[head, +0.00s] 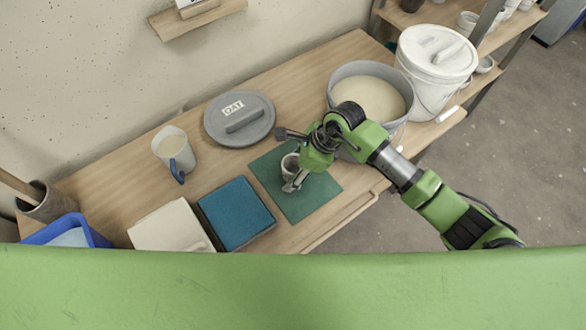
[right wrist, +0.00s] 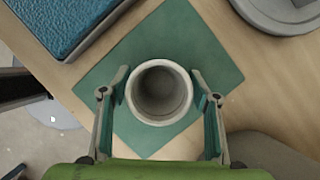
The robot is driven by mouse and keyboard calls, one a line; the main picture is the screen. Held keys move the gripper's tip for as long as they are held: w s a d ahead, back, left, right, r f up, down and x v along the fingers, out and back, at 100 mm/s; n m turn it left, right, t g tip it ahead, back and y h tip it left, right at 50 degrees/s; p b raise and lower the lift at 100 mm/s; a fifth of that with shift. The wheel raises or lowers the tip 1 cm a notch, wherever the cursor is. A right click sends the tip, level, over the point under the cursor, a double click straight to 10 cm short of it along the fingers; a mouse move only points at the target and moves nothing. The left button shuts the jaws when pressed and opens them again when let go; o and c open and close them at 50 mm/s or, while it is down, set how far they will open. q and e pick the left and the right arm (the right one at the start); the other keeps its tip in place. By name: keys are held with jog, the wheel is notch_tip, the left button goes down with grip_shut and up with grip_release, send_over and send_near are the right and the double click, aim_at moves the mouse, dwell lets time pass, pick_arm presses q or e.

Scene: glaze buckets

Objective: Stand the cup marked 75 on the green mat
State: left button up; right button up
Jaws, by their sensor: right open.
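The green mat (head: 319,196) lies on the wooden bench; it also shows in the right wrist view (right wrist: 190,40). A light grey cup (head: 289,169) stands upright on the mat. In the right wrist view the cup (right wrist: 160,92) is seen from above, and it looks empty. No number shows on it from here. My right gripper (right wrist: 160,98) is open, with one finger on each side of the cup; a small gap shows on both sides. In the head view the right gripper (head: 290,178) partly hides the cup. My left gripper is not in view.
A blue sponge (head: 237,214) lies left of the mat. A grey lid (head: 240,119) marked OAT lies behind. A grey bucket (head: 340,76) of pale glaze and a white lidded bucket (head: 437,65) stand right. A jug (head: 174,150) stands left.

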jog(key=shift+r, duration=0.1)
jog(key=shift+r+p, duration=0.2)
jog(key=shift+p, duration=0.1)
pick_arm(q)
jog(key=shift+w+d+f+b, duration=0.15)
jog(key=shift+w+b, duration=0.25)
jog(key=shift+b, duration=0.05)
pick_arm(e)
jog(key=v, duration=1.1)
jog(key=shift+d+r, duration=0.15)
jog(key=shift+r, duration=0.2)
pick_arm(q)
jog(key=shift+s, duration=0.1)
pick_arm(e)
jog(key=shift+s, duration=0.15)
